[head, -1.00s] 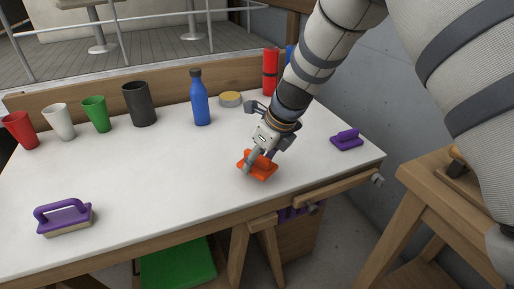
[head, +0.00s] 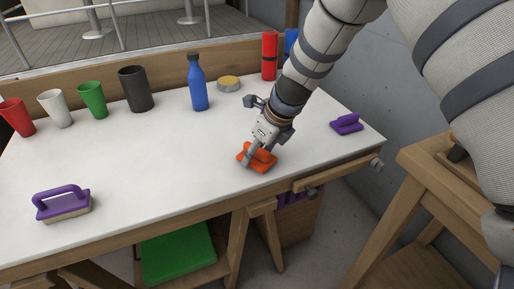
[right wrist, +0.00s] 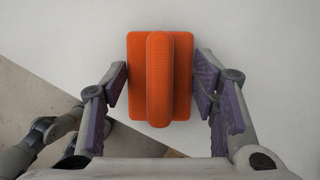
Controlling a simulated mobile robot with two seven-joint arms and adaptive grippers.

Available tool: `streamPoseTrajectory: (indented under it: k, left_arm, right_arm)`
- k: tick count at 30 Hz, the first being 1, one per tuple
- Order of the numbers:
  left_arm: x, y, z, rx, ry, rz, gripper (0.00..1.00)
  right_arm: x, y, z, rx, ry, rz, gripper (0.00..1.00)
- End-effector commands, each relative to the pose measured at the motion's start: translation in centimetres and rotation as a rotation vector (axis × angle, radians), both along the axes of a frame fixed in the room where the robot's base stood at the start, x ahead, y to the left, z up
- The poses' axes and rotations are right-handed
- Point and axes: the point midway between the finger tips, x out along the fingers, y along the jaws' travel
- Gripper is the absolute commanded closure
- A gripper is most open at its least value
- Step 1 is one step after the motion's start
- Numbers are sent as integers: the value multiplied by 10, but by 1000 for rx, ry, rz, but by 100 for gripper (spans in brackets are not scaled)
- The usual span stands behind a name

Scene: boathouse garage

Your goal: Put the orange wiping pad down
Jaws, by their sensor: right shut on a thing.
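The orange wiping pad (head: 262,164), a flat slab with a raised bar handle, is at the white tabletop, right of the middle near the front edge. My right gripper (head: 254,154) is shut on it from above. In the right wrist view the pad (right wrist: 160,80) sits between the two purple-lined fingers (right wrist: 160,85), which close on its sides. The pad looks level and at or just above the tabletop; I cannot tell whether it touches.
The workbench (head: 170,180) is clear around the pad. A purple pad (head: 347,123) lies to its right and a purple-handled brush (head: 63,203) at the front left.

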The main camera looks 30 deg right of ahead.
Motion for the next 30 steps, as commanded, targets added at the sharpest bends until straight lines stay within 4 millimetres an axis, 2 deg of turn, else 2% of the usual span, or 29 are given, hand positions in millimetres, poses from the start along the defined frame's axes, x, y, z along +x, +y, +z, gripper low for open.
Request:
streamPoseTrajectory:
  k: [17,18,21,30]
  left_arm:
    - [-1,0,-1,0,4,0,60]
    - [-1,0,-1,0,4,0,60]
    - [-1,0,-1,0,3,0,60]
    - [-1,0,-1,0,3,0,60]
  right_arm:
    - [0,0,-5,2,1,-1,73]
    - [0,0,-5,2,0,-1,42]
    - [0,0,-5,1,-1,-1,23]
    - [0,0,-4,0,-1,0,23]
